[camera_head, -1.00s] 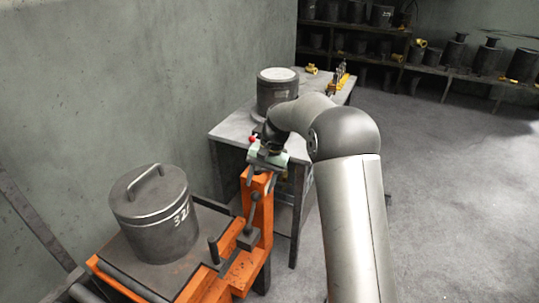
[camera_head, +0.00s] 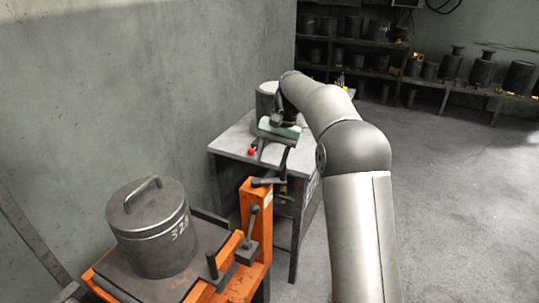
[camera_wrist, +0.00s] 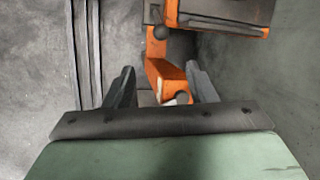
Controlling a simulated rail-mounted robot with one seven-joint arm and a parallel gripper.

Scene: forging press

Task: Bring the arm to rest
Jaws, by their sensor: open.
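My gripper (camera_head: 270,158) is in the head view, with a green body and two dark fingers. It is open and empty, above the orange post (camera_head: 256,215) and in front of the grey table (camera_head: 232,145). My arm reaches up from the bottom and bends over towards the table.
An orange-framed cart (camera_head: 235,285) carries a dark lidded cylinder (camera_head: 155,235) at lower left. A lever (camera_head: 250,235) stands by the post. A red knob (camera_head: 251,152) shows near the table. Shelves (camera_head: 345,70) with dark cylinders line the back. Floor (camera_head: 450,210) is clear at right.

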